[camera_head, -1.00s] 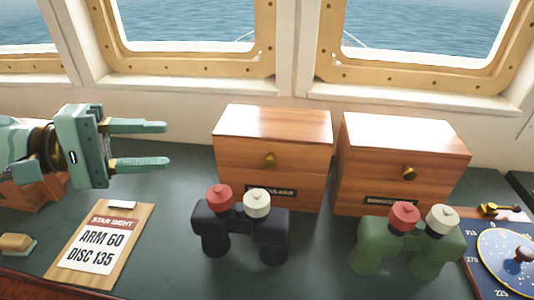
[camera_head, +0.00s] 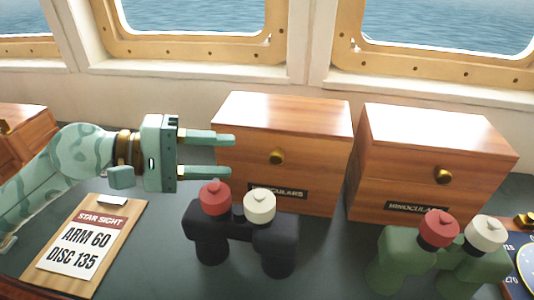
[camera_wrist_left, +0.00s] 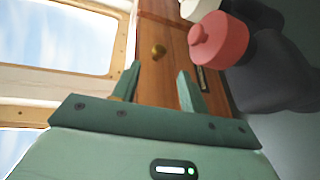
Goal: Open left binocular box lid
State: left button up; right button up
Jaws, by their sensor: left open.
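The left binocular box (camera_head: 248,180) is a closed wooden box with a brass knob (camera_head: 277,157) on its front and a dark label reading BINOCULARS. My left gripper (camera_head: 232,155) is open, its two fingers pointing right, at the left side of this box and left of the knob. In the left wrist view, the open fingers (camera_wrist_left: 160,82) point toward the box front (camera_wrist_left: 165,85), with the knob (camera_wrist_left: 158,51) beyond the fingertips and apart from them. The right binocular box (camera_head: 408,215) is also closed. My right gripper is not in view.
Black binoculars (camera_head: 240,230) with red and white caps stand in front of the left box. Green binoculars (camera_head: 455,262) stand before the right box. A STAR SIGHT clipboard (camera_head: 128,215) lies at the left. Another wooden box (camera_head: 30,125) is at the far left. Windows (camera_head: 420,85) line the back.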

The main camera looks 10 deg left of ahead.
aim_at(267, 158)
pick_arm(q)
jog(key=x, duration=0.8)
jog(key=shift+w+d+p, duration=0.1)
jog(key=shift+d+p, duration=0.2)
jog(key=shift+d, duration=0.05)
grip_shut()
